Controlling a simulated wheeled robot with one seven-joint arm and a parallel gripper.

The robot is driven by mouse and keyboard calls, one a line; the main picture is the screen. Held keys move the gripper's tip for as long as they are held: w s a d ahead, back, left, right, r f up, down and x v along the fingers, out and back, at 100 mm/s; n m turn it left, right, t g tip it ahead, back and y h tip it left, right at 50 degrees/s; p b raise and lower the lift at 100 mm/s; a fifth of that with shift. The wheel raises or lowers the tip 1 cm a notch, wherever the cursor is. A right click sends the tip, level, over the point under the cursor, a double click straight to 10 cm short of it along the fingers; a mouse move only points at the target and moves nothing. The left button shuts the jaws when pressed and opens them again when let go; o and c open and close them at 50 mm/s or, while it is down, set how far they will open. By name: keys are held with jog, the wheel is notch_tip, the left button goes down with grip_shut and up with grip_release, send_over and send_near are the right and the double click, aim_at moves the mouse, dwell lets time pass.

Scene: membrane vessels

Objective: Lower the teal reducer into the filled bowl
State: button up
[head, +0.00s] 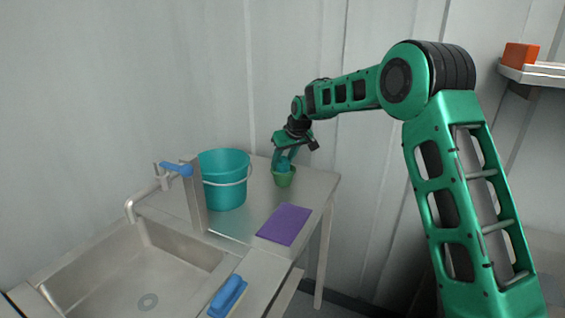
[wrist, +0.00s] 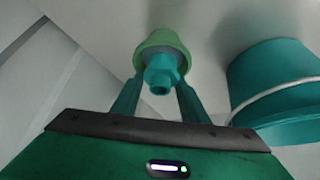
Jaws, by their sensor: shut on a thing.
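My gripper (head: 284,156) points down over the back table and is shut on the teal reducer (wrist: 160,74). The reducer is a short stepped tube held between the two green fingertips, and it shows small in the head view (head: 283,164). The green bowl (head: 284,181) stands upright on the metal table directly below. In the wrist view the bowl (wrist: 165,39) lies behind the reducer, with a grey-blue surface showing inside its rim. The reducer's lower end overlaps the bowl's opening. I cannot tell whether it touches the contents.
A teal bucket (head: 223,190) with a pale handle stands left of the bowl. A purple cloth (head: 284,224) lies in front of it. A sink (head: 140,275) with a blue-levered tap is at left, and a blue brush (head: 228,295) lies near its edge. The wall is close behind.

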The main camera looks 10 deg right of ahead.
jog(key=shift+f, duration=0.1)
jog(key=o, duration=1.1)
jog(key=v, duration=1)
jog(key=s+d+m+g+h, duration=0.25)
jog(key=s+d+m, duration=0.35)
jog(key=s+d, duration=1.85)
jog(key=s+d+f+m+g, duration=0.1)
jog(key=s+f, duration=0.1)
jog(key=s, duration=0.8)
jog(key=s+d+f+m+g, duration=0.1)
jog(key=s+d+f+m, duration=0.1)
jog(key=s, duration=0.9)
jog(key=s+d+f+m+g, duration=0.1)
jog(key=s+f+m, duration=0.1)
jog(key=s, duration=0.9)
jog(key=shift+d+f, duration=0.3)
jog(key=shift+f, duration=0.35)
